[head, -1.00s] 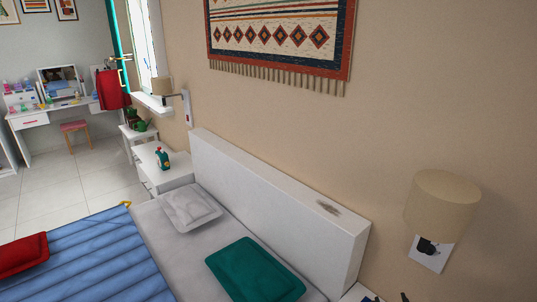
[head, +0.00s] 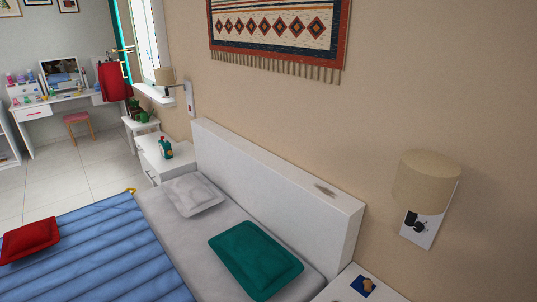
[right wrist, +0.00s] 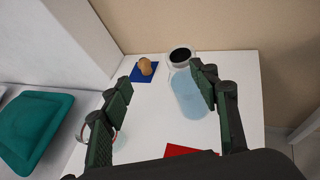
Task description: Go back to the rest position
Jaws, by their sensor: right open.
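My right gripper (right wrist: 162,84) is open in the right wrist view, with its two dark green fingers wide apart and nothing held between them. It is above a white bedside table (right wrist: 150,130). Neither gripper shows in the head view.
A blue square with a small brown object (right wrist: 145,70) lies on the table, also in the head view (head: 364,286). A red flat item (right wrist: 188,151) is at the near side. The bed has a green pillow (head: 255,260) and white headboard (head: 275,175). A lamp (head: 425,182) hangs on the wall.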

